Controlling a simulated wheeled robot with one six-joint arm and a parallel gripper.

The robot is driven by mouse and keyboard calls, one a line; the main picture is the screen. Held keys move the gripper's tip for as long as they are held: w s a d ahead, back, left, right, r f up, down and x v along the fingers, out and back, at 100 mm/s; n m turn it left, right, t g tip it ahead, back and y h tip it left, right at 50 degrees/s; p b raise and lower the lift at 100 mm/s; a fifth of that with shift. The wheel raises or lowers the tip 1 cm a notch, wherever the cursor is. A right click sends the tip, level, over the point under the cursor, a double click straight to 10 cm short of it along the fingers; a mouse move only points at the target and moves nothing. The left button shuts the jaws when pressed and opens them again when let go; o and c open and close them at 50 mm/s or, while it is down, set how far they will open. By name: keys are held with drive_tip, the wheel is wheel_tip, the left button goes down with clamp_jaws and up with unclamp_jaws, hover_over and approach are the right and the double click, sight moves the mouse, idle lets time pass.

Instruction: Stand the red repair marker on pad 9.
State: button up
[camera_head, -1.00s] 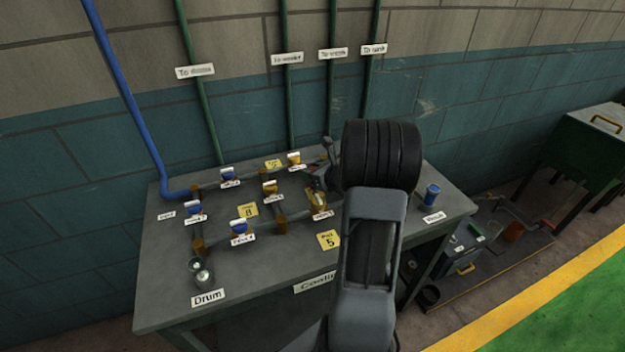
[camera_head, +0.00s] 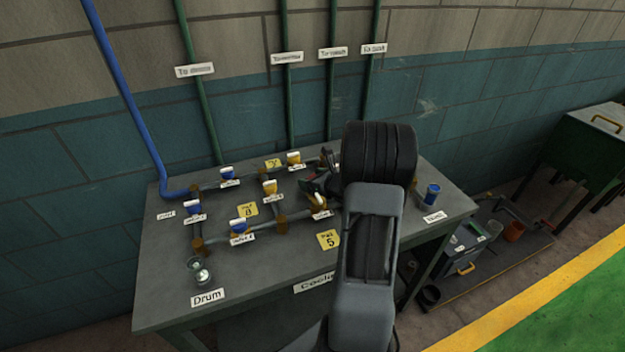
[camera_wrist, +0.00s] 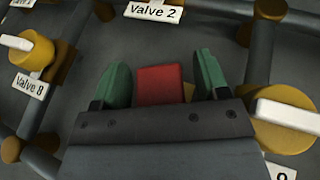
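The red repair marker (camera_wrist: 160,84) shows as a red block between my gripper's green fingertips in the wrist view. My gripper (camera_wrist: 162,80) is open, with a narrow gap on each side of the marker. The marker's foot is hidden behind the gripper body. In the head view my gripper (camera_head: 312,187) is low over the right part of the pipe loop, and my arm covers much of that area.
Valves and pipes crowd around the gripper, with a yellow valve (camera_wrist: 285,130) close on the right and Valve 8 (camera_wrist: 32,55) at left. Pad 5 (camera_head: 328,240) and pad 8 (camera_head: 247,210) lie on the table (camera_head: 165,290).

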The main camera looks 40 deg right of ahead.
drive_tip(key=shift+s+r, duration=0.15)
drive_tip(key=shift+r, duration=0.15)
drive_tip(key=shift+v, duration=3.55)
drive_tip(key=shift+f, duration=0.1)
